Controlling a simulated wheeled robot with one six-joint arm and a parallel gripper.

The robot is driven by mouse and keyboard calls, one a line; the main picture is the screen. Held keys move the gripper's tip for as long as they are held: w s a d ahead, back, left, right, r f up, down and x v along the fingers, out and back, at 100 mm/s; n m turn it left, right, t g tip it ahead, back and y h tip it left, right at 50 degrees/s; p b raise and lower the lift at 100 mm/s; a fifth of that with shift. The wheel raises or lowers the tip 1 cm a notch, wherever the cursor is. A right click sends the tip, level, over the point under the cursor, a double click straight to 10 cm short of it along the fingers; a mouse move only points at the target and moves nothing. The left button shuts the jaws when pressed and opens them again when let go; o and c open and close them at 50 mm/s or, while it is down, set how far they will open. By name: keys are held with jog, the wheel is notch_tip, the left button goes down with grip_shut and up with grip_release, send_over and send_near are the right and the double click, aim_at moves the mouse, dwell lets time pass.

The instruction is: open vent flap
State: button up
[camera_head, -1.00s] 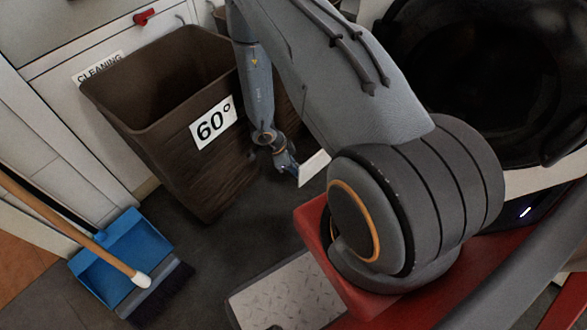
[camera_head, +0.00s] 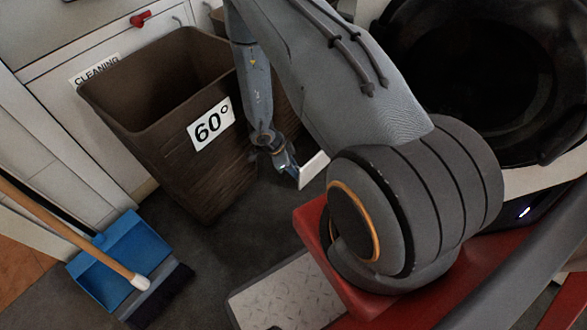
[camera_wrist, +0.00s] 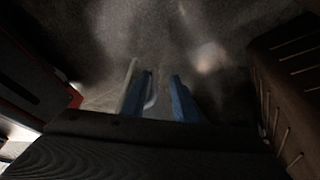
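A small white panel (camera_head: 314,170) shows low beside the red base in the head view; I cannot tell whether it is the vent flap. My gripper (camera_head: 288,169) points down beside its left edge, and I cannot tell whether they touch. In the wrist view my gripper (camera_wrist: 160,95) has two blue fingers standing apart with a gap between them. A pale, curved, handle-like strip (camera_wrist: 152,95) shows in that gap close to the left finger, apart from the right one. The wrist view is dark, and no flap can be made out clearly there.
A brown bin (camera_head: 160,125) marked 60° stands just left of my arm; its side (camera_wrist: 290,85) seems to show at the right of the wrist view. A blue dustpan (camera_head: 118,258) and a broom (camera_head: 80,235) lie at the lower left. Dark floor (camera_head: 240,235) between is free.

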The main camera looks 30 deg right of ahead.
jog(key=s+p+v, duration=0.1)
jog(key=p+v, duration=0.1)
jog(key=v, duration=0.5)
jog(key=shift+w+r, duration=0.4)
jog(key=shift+w, duration=0.15)
jog(key=shift+a, duration=0.15)
